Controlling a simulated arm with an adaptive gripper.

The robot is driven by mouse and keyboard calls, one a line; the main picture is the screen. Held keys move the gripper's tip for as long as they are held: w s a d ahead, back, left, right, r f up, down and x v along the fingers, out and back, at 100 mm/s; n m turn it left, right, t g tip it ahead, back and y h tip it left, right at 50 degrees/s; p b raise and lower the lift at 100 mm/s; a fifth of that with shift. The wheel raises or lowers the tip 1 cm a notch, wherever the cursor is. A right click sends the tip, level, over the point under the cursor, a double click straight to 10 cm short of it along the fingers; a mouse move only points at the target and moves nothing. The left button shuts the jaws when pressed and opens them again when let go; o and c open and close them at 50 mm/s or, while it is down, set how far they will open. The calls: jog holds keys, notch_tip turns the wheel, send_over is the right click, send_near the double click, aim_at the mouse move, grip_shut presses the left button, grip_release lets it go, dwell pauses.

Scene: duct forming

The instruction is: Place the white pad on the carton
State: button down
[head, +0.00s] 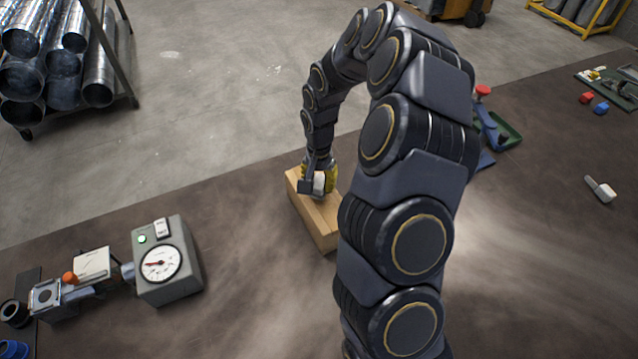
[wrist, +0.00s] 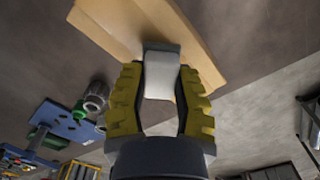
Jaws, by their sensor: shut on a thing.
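My gripper (wrist: 159,85) has yellow ribbed fingers and is shut on the white pad (wrist: 160,77), which sits between the fingertips in the wrist view. The pad also shows as a small white patch (head: 319,183) in the head view. The carton (head: 318,217) is a light tan box on the dark table in the middle of the head view. My gripper and the pad are over the carton's far end. The carton's top (wrist: 125,22) lies just beyond the pad in the wrist view. I cannot tell whether the pad touches it.
A grey gauge box (head: 167,262) with a dial stands left of the carton, beside a small fixture (head: 92,264). A green tray (head: 508,135) and a white-tipped tool (head: 601,189) lie to the right. My arm hides part of the table right of the carton.

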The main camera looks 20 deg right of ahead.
jog(key=shift+f, duration=0.65)
jog(key=shift+f, duration=0.1)
jog(key=c, duration=0.9)
grip_release()
jog(key=shift+o, duration=0.2)
